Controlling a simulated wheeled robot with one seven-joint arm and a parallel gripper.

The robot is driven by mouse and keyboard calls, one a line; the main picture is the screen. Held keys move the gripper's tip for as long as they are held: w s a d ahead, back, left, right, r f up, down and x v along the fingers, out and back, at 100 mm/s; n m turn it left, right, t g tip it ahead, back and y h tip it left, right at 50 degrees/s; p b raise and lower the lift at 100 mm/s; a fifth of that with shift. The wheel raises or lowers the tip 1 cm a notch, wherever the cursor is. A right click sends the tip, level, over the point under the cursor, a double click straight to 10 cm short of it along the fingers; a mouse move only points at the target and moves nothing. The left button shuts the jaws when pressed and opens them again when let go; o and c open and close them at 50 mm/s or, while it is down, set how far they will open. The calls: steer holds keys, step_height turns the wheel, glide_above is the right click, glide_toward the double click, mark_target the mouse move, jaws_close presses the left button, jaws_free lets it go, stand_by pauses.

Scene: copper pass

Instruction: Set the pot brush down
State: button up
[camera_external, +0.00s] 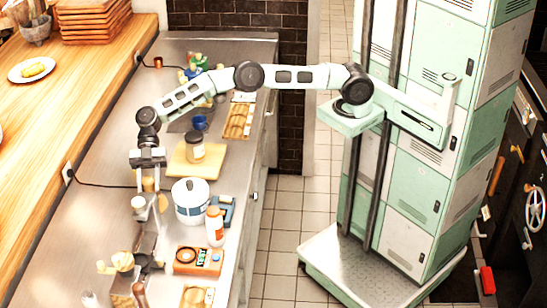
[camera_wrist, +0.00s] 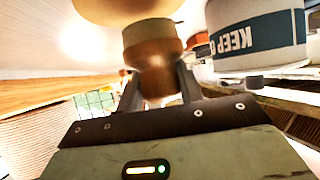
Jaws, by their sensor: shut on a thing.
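My gripper (camera_external: 150,188) reaches down over the left part of the steel counter, left of a white pot. In the wrist view, my gripper (camera_wrist: 158,88) is shut on a turned brown wooden piece (camera_wrist: 155,50), which I take to be the pot brush; its fingers press on both sides of the narrow part. A wider, pale tan part fills the top of that view and is cut off. No bristles can be made out. In the external view the held thing is small, and I cannot tell whether it touches the counter.
The white pot with a blue band (camera_external: 190,204) stands close on the right; its lettered band shows in the wrist view (camera_wrist: 262,36). An orange-capped bottle (camera_external: 214,228), an orange box (camera_external: 198,262) and a board (camera_external: 184,172) with a jar (camera_external: 195,147) crowd the counter (camera_external: 108,200).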

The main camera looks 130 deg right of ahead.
steer(key=shift+f, duration=1.25)
steer(key=shift+f, duration=0.1)
steer(key=o, duration=1)
steer(key=shift+r+p, duration=0.2)
steer(key=shift+p, duration=0.1)
steer(key=b+v, duration=0.2)
steer(key=v, duration=1)
steer(key=shift+f, duration=0.1)
